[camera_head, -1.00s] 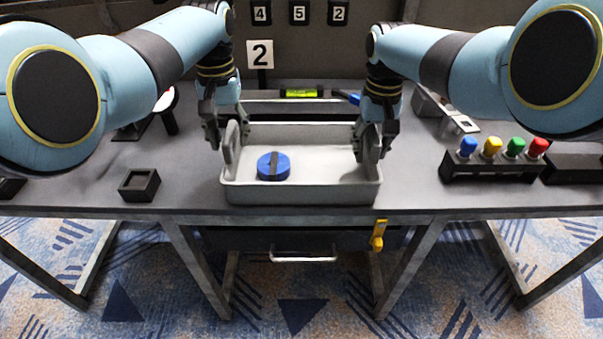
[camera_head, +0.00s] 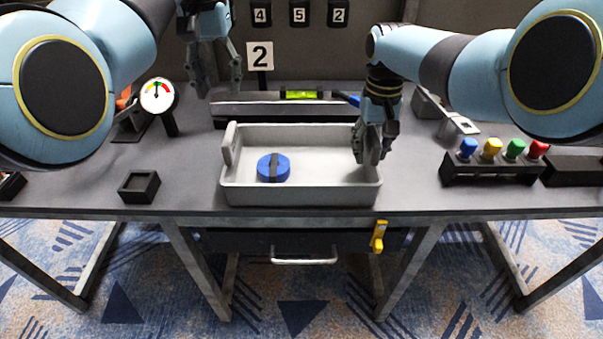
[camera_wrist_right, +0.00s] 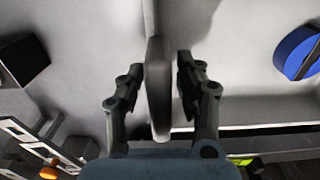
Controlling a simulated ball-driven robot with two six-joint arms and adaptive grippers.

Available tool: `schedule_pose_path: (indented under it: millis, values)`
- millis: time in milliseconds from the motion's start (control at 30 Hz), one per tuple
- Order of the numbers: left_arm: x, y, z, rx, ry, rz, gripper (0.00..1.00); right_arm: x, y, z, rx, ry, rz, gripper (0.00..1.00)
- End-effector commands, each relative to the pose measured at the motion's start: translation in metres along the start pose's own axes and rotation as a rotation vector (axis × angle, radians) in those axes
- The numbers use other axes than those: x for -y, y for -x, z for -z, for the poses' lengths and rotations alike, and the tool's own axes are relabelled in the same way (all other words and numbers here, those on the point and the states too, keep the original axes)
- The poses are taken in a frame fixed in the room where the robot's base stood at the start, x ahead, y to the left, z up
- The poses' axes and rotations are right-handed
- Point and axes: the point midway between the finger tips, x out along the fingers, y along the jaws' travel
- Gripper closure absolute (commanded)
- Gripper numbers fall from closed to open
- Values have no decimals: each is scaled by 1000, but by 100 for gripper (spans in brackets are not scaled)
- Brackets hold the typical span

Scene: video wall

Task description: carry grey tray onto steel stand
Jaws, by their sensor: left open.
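The grey tray (camera_head: 300,196) sits on the table near its front edge, with a blue disc (camera_head: 281,172) with a dark band inside. Its left handle (camera_head: 229,144) is free. My left gripper (camera_head: 212,72) is open and empty, above and behind the tray's left end. My right gripper (camera_head: 371,143) is at the tray's right handle. In the right wrist view, that handle (camera_wrist_right: 158,90) stands between the fingers, with narrow gaps on both sides. A low stand with a steel-coloured top (camera_head: 262,108), seemingly the steel stand, lies just behind the tray.
A green spirit level (camera_head: 302,94) lies at the stand. A button rack (camera_head: 490,172) stands right of the tray. A small black open box (camera_head: 139,185) and a dial gauge (camera_head: 158,96) are on the left. The table between box and tray is clear.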

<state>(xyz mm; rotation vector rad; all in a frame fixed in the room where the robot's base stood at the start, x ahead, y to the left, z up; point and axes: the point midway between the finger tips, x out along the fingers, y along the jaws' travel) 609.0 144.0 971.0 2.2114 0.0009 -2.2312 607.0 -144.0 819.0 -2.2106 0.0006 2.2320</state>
Motion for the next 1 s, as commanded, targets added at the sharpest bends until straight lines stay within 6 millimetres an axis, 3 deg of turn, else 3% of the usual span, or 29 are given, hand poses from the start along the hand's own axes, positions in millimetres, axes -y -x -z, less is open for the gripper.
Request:
schedule_pose_path:
  millis: [267, 500, 633, 1000]
  values:
    - [0, 1, 0, 0, 0, 0, 59, 0, 28, 0, -4, -1, 2, 65]
    - [0, 1, 0, 0, 0, 0, 59, 1, 84, 1, -4, 1, 2, 65]
    - [0, 0, 0, 0, 0, 0, 59, 1, 105, 1, -2, 1, 1, 65]
    - [0, 0, 0, 1, 0, 0, 59, 0, 118, 0, 0, 0, 0, 65]
